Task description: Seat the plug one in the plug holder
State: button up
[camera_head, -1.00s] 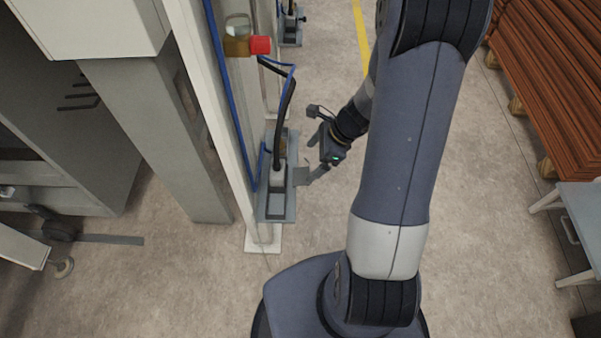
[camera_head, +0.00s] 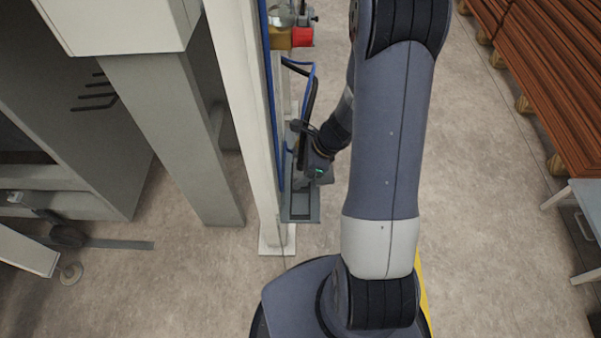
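The plug holder (camera_head: 313,214) is a grey tray-like bracket low on the pale upright post. My gripper (camera_head: 305,178) is at the holder, over its upper part, where the plug body stands. The plug is mostly or wholly hidden behind my gripper. Its black cable (camera_head: 311,93) runs down from above to my gripper. The near end of the holder shows a bare recess. The fingertips are hidden, so I cannot tell whether they are closed on the plug or how the plug sits.
The pale post (camera_head: 246,110) with a blue cable stands just left of the holder. Stacked brown planks (camera_head: 545,80) and a grey table (camera_head: 589,205) are at the right. The floor between is open.

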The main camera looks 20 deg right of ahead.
jog(key=c, duration=0.8)
